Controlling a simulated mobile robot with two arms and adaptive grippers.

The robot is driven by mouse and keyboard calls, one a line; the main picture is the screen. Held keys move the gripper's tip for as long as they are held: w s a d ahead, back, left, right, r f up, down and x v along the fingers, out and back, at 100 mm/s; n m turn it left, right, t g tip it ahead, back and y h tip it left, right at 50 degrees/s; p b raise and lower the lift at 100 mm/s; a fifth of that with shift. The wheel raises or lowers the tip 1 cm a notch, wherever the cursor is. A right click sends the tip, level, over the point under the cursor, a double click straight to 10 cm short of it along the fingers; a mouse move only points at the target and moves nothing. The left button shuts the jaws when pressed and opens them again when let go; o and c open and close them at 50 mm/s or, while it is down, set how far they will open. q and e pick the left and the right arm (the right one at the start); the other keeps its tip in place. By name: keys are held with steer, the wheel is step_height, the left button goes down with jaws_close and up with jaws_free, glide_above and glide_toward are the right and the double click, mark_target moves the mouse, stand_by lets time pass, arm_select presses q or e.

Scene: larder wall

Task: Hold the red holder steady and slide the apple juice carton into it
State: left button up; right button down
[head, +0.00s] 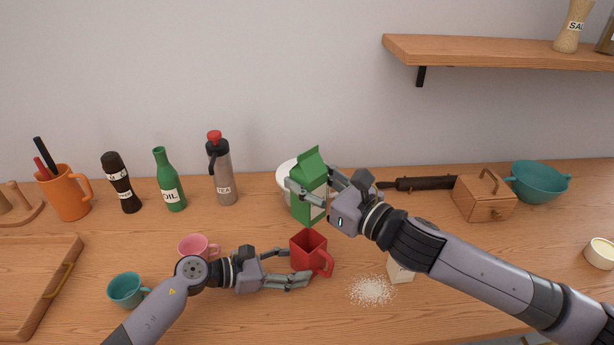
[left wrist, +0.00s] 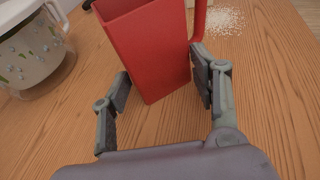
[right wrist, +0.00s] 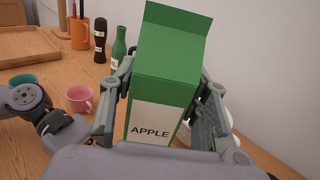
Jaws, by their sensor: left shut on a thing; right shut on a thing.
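The red holder (head: 308,250) is an open-topped box with a side handle, standing on the counter at the middle of the head view. My left gripper (head: 298,266) is shut on it, with one finger on either side; the holder also shows between the fingers in the left wrist view (left wrist: 150,55). The green apple juice carton (head: 309,190) has a gable top and a white label reading APPLE (right wrist: 160,90). My right gripper (head: 312,186) is shut on the carton, which is slightly tilted. In the head view the carton appears just above and behind the holder, outside it.
Spilled white grains (head: 371,290) and a small white box (head: 399,270) lie right of the holder. A pink cup (head: 198,246) and teal cup (head: 127,290) stand left. A wooden box (head: 484,197) is farther right.

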mark_target(318, 215)
steer(key=shift+f, duration=2.8)
steer(key=shift+f, duration=0.45)
steer(key=shift+f, duration=0.3)
steer(key=shift+f, duration=1.9)
steer(key=shift+f, duration=0.3)
steer(key=shift+f, duration=1.45)
steer(key=c, duration=0.8)
jaws_free()
steer(key=shift+f, duration=0.1)
steer(key=shift+f, duration=0.1)
